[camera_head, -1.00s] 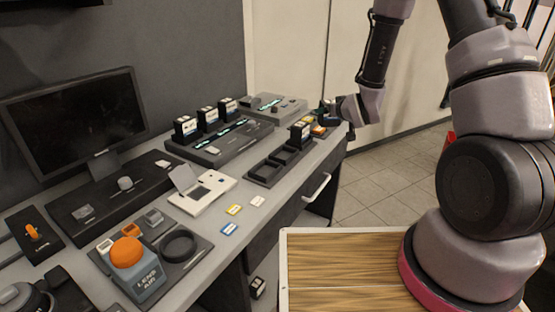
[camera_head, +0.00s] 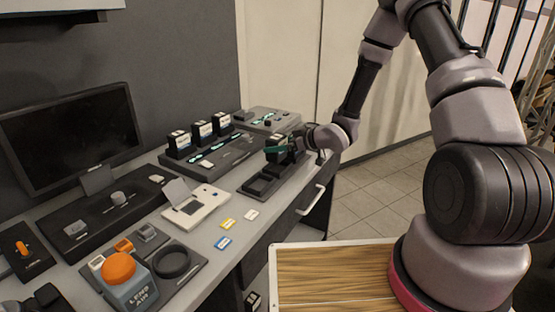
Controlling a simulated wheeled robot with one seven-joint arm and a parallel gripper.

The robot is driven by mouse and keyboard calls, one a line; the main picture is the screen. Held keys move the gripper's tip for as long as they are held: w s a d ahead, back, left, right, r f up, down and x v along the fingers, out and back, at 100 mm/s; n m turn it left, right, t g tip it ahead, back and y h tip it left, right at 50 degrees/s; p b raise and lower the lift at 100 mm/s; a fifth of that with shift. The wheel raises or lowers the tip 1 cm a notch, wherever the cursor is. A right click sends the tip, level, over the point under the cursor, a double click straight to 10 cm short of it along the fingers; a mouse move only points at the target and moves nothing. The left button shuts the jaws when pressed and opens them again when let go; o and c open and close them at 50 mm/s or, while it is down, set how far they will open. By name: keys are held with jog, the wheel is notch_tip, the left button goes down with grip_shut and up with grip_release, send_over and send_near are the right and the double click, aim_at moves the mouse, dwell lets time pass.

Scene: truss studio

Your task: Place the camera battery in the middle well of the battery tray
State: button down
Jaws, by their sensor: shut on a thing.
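The battery tray (camera_head: 266,195) is a dark, low tray near the right front edge of the desk, with a row of wells. Its nearer wells look empty. My gripper (camera_head: 281,149) is over the far part of the tray, reaching in from the right. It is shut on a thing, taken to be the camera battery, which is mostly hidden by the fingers. A dark block shows under the gripper at the far well. I cannot tell how high the held thing is above the tray.
A charger (camera_head: 210,158) with several upright batteries stands behind the tray. A grey device (camera_head: 268,119) is at the back. A white meter (camera_head: 195,203) and small cards (camera_head: 228,224) lie to the left.

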aim_at(283, 156)
jog(key=shift+f, duration=2.2)
jog(key=shift+f, duration=0.1)
grip_release()
